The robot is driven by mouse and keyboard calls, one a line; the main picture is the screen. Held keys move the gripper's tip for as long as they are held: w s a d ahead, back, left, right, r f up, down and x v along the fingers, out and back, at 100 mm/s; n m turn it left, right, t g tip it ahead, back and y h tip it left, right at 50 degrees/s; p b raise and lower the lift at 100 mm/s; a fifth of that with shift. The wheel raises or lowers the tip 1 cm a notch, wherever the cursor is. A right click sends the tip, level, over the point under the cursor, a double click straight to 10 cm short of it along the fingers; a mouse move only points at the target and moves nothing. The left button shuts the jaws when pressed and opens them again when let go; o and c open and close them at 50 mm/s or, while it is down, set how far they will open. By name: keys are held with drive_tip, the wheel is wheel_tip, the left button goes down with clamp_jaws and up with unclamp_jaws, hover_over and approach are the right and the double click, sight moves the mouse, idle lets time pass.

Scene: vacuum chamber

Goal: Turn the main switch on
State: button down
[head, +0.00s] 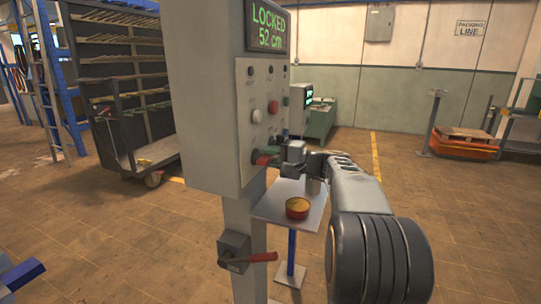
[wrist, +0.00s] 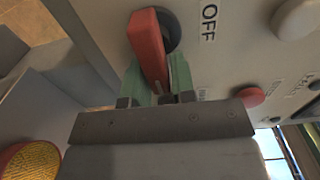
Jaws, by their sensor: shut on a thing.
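The main switch is a red rotary handle (wrist: 148,45) on a dark round base, on the grey panel beside the word OFF. In the head view its red handle (head: 261,159) shows low on the control cabinet's panel. My gripper (wrist: 158,78) has green fingers, one on each side of the handle, and is shut on it. In the head view my gripper (head: 272,152) reaches the panel from the right. The wrist view shows the handle sloping, its upper end near the base by OFF. The fingers hide part of its lower end.
The control cabinet (head: 205,90) has a green display (head: 268,27) reading LOCKED 52 cm. Several buttons, including a red one (wrist: 250,97), sit nearby. Below are a small table (head: 275,203) with a yellow-topped red round thing (head: 297,208) and a red-handled lever box (head: 235,252).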

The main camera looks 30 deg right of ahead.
drive_tip(key=shift+a+f, duration=0.1)
drive_tip(key=shift+f, duration=0.1)
drive_tip(key=c, duration=1.1)
unclamp_jaws()
drive_tip(key=shift+r, duration=0.1)
drive_tip(key=v, duration=1.4)
drive_tip(key=shift+w, duration=0.1)
